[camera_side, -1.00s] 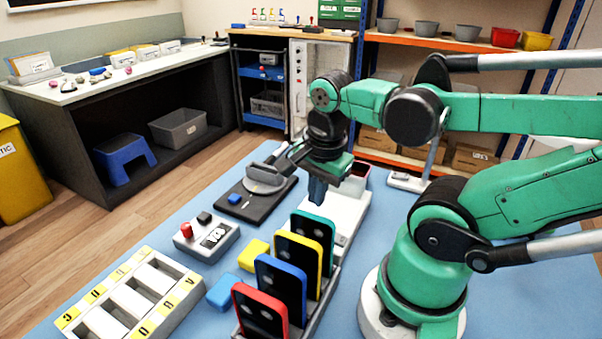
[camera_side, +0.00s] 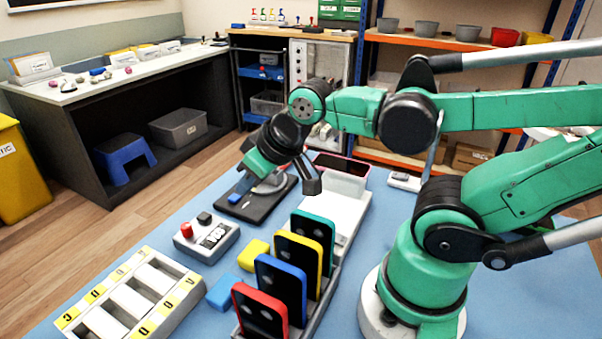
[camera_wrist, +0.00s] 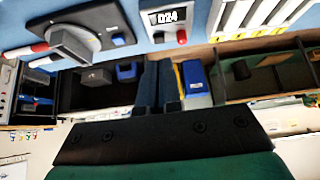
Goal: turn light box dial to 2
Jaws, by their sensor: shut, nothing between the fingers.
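My gripper (camera_side: 238,190) is shut and empty, with dark blue fingers slanting down-left over the black-based device. It also shows in the wrist view (camera_wrist: 157,65). That black base (camera_side: 256,207) carries a pale grey disc, partly hidden behind my gripper. In the wrist view the disc (camera_wrist: 92,30) bears a raised dark bar (camera_wrist: 74,46) like a knob, apart from my fingers. I cannot read any numbers round it, nor tell whether this is the light box dial. A whitish box (camera_side: 343,184) with a pink-rimmed dark top stands right of my gripper.
A timer box (camera_side: 207,237) with a red button is in front of the base. Upright phones in a rack (camera_side: 315,293) stand nearer, with yellow and blue blocks beside them. A lettered tray (camera_side: 135,300) lies front left. Blue mat shows between them.

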